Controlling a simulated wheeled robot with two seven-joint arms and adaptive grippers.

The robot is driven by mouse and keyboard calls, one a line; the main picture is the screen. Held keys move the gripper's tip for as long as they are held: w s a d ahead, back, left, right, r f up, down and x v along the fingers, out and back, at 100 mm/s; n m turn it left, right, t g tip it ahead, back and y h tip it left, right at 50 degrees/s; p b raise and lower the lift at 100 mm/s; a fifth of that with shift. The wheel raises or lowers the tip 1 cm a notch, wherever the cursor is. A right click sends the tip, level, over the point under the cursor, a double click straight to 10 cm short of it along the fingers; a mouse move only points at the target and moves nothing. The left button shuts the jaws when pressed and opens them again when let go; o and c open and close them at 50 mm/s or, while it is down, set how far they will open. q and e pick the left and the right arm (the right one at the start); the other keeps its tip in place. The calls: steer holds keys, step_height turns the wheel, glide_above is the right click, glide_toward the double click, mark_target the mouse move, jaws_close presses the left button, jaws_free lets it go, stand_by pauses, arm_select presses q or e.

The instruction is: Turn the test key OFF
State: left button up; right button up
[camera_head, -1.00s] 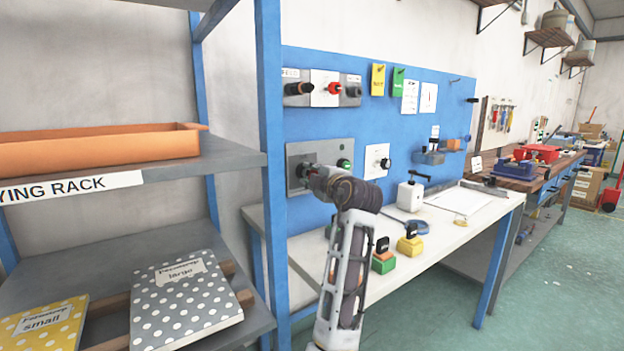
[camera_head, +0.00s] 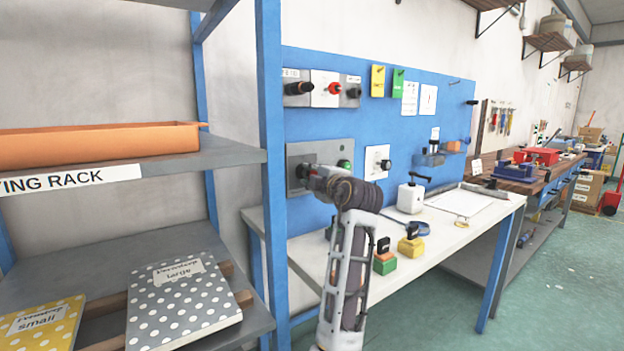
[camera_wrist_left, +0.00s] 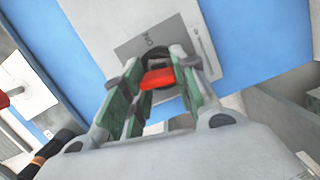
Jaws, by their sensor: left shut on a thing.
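The red test key (camera_wrist_left: 158,78) sits in a dark round lock on a grey plate (camera_wrist_left: 135,48) in the left wrist view. Lettering on the plate is partly hidden and too small to read surely. My left gripper (camera_wrist_left: 160,88) has its green-padded fingers on both sides of the key and is shut on it. In the head view my left gripper (camera_head: 311,175) is at the lower left of the grey control panel (camera_head: 326,153) on the blue board, and the key cannot be made out there. My right gripper is not in view.
A green button (camera_head: 344,166) is just right of my gripper. Black and red knobs (camera_head: 333,88) are above. A blue rack post (camera_head: 271,170) stands close on the left. Stamps (camera_head: 411,245) and a white bottle (camera_head: 410,198) stand on the bench (camera_head: 440,238) below.

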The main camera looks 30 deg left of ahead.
arm_select(q)
steer(key=shift+f+n+b, duration=0.1)
steer(key=shift+n+b, duration=0.9)
steer(key=shift+b, duration=0.7)
steer(key=o, duration=1.1)
steer(key=shift+d, duration=0.1)
steer(key=b+v, duration=0.1)
steer(key=v, duration=0.1)
steer(key=b+v, duration=0.1)
steer(key=v, duration=0.1)
steer(key=shift+w+d, duration=0.1)
steer(key=shift+d, duration=0.45)
